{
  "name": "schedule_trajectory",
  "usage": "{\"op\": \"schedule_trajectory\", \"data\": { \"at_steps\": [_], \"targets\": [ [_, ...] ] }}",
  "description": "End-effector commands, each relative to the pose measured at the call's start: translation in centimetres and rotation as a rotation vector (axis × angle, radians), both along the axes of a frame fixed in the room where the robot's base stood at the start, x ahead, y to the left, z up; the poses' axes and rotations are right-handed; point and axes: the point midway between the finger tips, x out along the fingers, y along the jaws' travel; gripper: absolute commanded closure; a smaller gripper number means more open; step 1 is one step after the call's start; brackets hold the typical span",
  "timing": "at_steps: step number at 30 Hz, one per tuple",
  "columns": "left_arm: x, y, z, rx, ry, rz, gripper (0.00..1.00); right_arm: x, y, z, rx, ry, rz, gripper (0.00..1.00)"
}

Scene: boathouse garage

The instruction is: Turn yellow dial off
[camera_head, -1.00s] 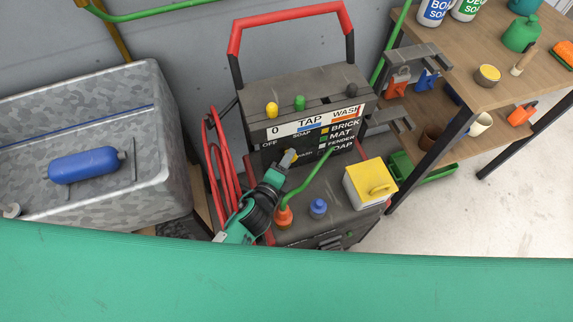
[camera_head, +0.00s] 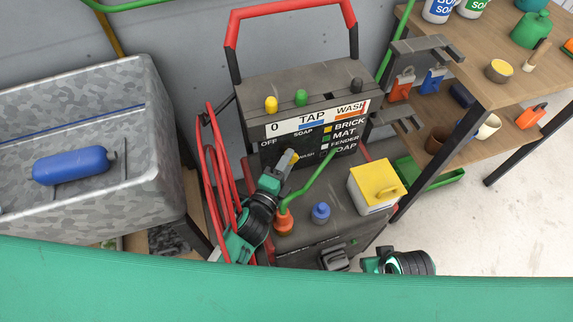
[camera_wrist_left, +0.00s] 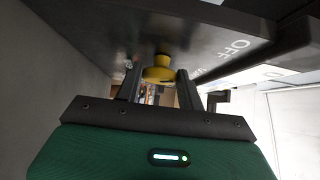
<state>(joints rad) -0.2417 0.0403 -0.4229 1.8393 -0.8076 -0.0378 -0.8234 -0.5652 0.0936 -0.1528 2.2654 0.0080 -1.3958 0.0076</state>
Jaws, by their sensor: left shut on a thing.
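The yellow dial (camera_head: 294,155) is on the dark front panel of the washer cart (camera_head: 300,100), near the OFF, SOAP and WASH labels. It is mostly hidden by my left gripper (camera_head: 287,160) in the head view. In the left wrist view, the yellow dial (camera_wrist_left: 158,69) sits between the fingertips, and my left gripper (camera_wrist_left: 156,85) is shut on it. Which label the dial points to cannot be told. My right arm's wrist (camera_head: 400,262) shows at the lower right of the cart; its jaws cannot be made out clearly.
A yellow-lidded box (camera_head: 376,187), a blue knob (camera_head: 321,212) and an orange fitting with a green hose (camera_head: 284,222) are on the cart's lower deck. A red hose (camera_head: 222,170) hangs at its left. A metal basin (camera_head: 120,190) stands left, a wooden bench (camera_head: 490,85) right.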

Motion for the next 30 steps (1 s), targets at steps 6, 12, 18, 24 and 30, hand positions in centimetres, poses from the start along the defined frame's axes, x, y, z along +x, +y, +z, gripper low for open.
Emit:
{"op": "schedule_trajectory", "data": {
  "at_steps": [6, 12, 18, 24, 30],
  "targets": [
    [-0.03, 0.04, -0.13, -0.009, -0.002, 0.001, 0.85, -0.08, -0.03, 0.54, 0.001, -0.007, 0.000, 0.59],
    [-0.03, 0.03, -0.09, -0.010, -0.001, 0.001, 0.85, -0.09, -0.04, 0.60, 0.001, -0.006, 0.000, 0.59],
    [-0.02, 0.03, -0.10, -0.010, -0.001, 0.001, 0.56, -0.09, -0.05, 0.60, 0.000, -0.007, 0.001, 0.59],
    [-0.01, 0.02, -0.06, -0.010, -0.002, 0.000, 0.42, -0.08, -0.05, 0.60, 0.000, -0.007, 0.001, 0.59],
    [-0.01, 0.01, -0.03, -0.010, -0.003, 0.000, 0.42, -0.08, -0.05, 0.59, 0.000, -0.007, 0.001, 0.59]
  ]
}}
